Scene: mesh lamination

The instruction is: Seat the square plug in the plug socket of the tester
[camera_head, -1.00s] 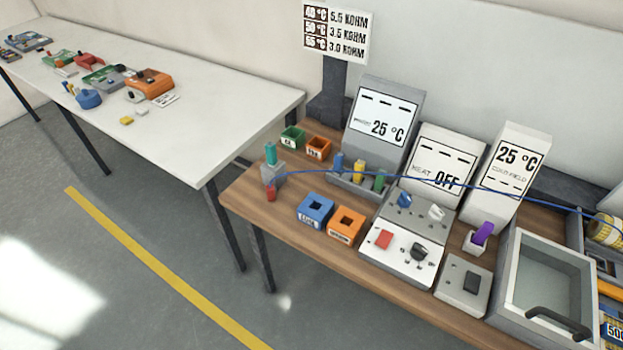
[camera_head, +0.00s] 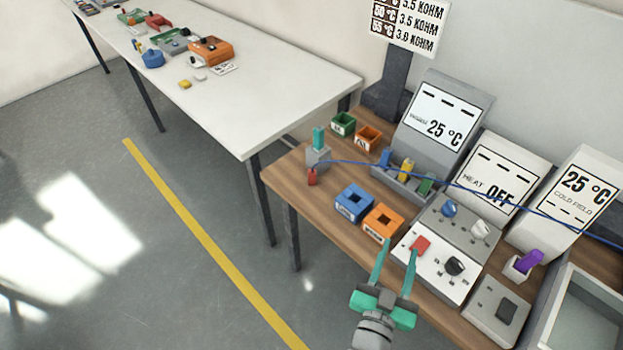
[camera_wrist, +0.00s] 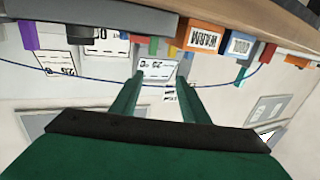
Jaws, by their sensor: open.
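I cannot tell for sure which piece is the square plug or which device is the tester. A grey block with a teal upright piece (camera_head: 319,139) stands at the left end of the wooden bench, with a red piece (camera_head: 311,177) at its foot. A thin blue cable (camera_head: 470,187) runs from this block rightwards across the bench. A blue box (camera_head: 343,205) and an orange box (camera_head: 373,226), each with a square opening, sit in front. My gripper (camera_head: 400,248) is open and empty, near the bench's front edge. It also shows in the wrist view (camera_wrist: 160,74), fingers apart.
A control panel (camera_head: 426,264) with a red button and knobs stands right of the orange box, with display units behind. A purple piece (camera_head: 530,260) stands in a small white holder. A white table (camera_head: 270,90) with several devices is at the back left. The floor between is clear.

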